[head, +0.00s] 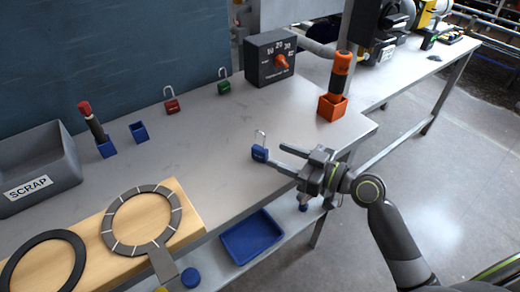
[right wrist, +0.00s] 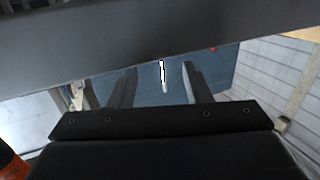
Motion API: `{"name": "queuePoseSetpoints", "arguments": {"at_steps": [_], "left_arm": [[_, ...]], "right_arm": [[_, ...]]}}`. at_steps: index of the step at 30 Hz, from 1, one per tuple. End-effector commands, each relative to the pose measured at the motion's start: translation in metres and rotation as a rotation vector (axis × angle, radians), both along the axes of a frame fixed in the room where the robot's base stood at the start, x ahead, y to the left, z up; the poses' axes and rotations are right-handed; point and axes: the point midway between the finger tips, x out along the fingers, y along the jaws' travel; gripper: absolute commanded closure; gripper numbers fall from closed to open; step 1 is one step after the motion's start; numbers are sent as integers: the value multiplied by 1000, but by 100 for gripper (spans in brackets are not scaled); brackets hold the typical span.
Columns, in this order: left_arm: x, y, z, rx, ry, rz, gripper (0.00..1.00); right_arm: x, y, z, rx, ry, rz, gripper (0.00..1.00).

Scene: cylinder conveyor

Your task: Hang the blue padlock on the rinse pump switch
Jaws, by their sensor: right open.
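The blue padlock (head: 260,153) stands on the grey bench near its front edge, its metal shackle pointing up. My right gripper (head: 277,158) is open beside it, its fingertips close to the padlock's right side; I cannot tell whether they touch. In the right wrist view a thin bright upright piece (right wrist: 164,77), which looks like the shackle, shows between the two open fingers (right wrist: 160,80). No switch marked rinse pump can be made out. A dark box (head: 270,58) with an orange knob and numbers stands at the back; its small label is unreadable. My left gripper is out of view.
A red padlock (head: 172,105) and a green padlock (head: 223,87) stand behind. An orange holder (head: 332,107) with an orange-topped bottle is at the right. A blue tray (head: 250,236) sits below.

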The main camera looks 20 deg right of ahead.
Motion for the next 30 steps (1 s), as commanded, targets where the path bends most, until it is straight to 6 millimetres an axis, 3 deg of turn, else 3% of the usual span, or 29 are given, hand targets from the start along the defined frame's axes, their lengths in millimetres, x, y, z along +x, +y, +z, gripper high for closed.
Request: {"name": "queuePoseSetpoints", "arguments": {"at_steps": [12,22,30], "left_arm": [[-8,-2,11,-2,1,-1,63],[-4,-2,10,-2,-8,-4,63],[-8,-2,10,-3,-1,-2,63]], "right_arm": [[31,32,0,4,1,0,55],[36,36,-2,0,0,0,55],[35,36,-2,0,0,0,90]]}}
